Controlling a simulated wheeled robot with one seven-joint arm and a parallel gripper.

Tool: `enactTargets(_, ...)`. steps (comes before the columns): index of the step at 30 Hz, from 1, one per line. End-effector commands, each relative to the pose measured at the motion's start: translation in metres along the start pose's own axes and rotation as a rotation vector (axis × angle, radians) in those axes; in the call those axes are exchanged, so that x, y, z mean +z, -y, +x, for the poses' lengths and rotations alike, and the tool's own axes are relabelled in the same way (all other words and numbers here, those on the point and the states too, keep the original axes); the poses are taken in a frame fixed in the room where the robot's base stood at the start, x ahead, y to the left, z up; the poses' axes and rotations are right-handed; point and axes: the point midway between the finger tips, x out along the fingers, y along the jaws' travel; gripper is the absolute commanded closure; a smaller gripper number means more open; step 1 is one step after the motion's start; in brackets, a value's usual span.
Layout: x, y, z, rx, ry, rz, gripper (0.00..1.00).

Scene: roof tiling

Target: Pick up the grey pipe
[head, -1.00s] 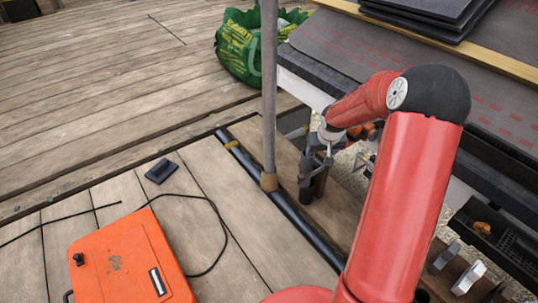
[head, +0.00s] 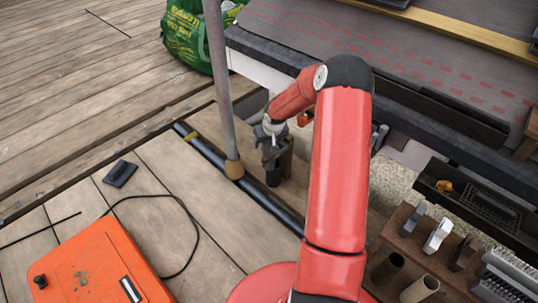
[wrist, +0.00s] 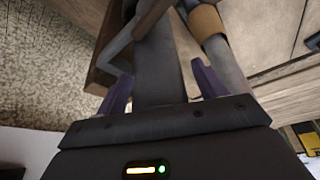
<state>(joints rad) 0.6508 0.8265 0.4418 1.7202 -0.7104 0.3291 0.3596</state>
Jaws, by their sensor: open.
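A dark grey pipe (head: 273,176) stands upright below my gripper (head: 271,150) in the head view, in front of a brown wooden block. In the wrist view, the grey pipe (wrist: 158,60) lies between the two purple fingers of my gripper (wrist: 161,72). The fingers are apart, one on each side, with a visible gap on the right. Whether either finger touches the pipe cannot be told. My arm hides part of the area to the right in the head view.
A grey pole (head: 216,70) with a tan collar (head: 234,169) stands just left of my gripper. A black tube (head: 205,150) lies along the boards. A wooden rack (head: 402,235) holds tools and pipes at right. An orange case (head: 95,265) lies at lower left.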

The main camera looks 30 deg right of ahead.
Motion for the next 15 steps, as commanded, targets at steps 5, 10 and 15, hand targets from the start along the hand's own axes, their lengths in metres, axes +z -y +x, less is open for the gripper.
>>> enactTargets(5, -0.0003, -0.0002, -0.0006, 0.0, 0.0, 0.0, 0.31)
enactTargets(10, -0.0002, -0.0003, -0.0007, 0.0, 0.0, 0.0, 0.53)
enactTargets(15, -0.0002, -0.0003, -0.0007, 0.0, 0.0, 0.0, 0.76)
